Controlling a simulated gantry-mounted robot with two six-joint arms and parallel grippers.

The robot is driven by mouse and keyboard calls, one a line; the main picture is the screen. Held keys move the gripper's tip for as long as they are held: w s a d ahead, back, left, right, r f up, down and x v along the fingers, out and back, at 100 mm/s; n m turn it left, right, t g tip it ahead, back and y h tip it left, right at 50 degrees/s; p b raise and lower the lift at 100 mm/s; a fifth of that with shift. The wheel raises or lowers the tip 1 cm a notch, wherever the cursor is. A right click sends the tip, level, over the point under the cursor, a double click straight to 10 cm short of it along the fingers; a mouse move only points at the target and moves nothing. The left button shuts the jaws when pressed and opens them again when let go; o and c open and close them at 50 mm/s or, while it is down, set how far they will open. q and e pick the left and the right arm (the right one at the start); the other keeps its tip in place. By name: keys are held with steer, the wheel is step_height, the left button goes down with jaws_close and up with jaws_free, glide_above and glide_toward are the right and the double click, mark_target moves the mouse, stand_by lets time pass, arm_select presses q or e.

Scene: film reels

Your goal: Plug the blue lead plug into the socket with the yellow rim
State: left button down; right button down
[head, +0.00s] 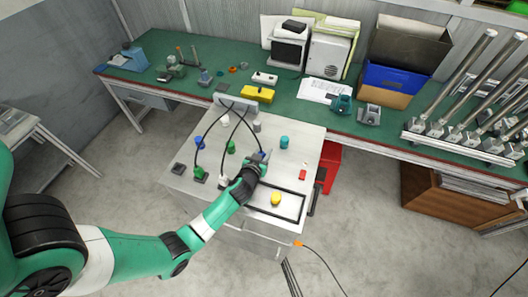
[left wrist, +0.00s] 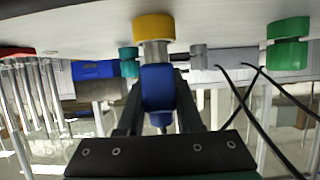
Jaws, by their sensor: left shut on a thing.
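My left gripper (head: 262,160) is over the white-topped cabinet, shut on the blue lead plug. In the left wrist view the blue plug (left wrist: 157,88) sits between the fingers (left wrist: 158,100). Its silver end (left wrist: 155,54) points at the yellow-rimmed socket (left wrist: 153,27). The silver end overlaps or meets the yellow rim there; I cannot tell whether it has entered. In the head view the gripper hides most of the plug, and I cannot make out this socket. My right gripper is out of view.
Teal (head: 284,142), green (head: 231,146), grey (head: 257,126) and blue (head: 199,142) posts stand around. Black leads run from a grey block (head: 236,104) to green (head: 199,174) and white (head: 223,181) plugs. A yellow piece (head: 276,198) lies in a black-edged area at the front.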

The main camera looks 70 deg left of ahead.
arm_select(q)
steer(key=shift+f, duration=0.3)
stand_by(0.4)
steer(key=shift+r, duration=0.15)
steer(key=shift+r+p, duration=0.4)
steer(key=shift+r, duration=0.3)
stand_by(0.4)
steer(key=shift+f+b, duration=0.9)
steer(key=shift+b, duration=0.15)
steer(key=shift+r, duration=0.15)
steer(key=shift+r+p, duration=0.7)
steer(key=shift+r, duration=0.05)
stand_by(0.7)
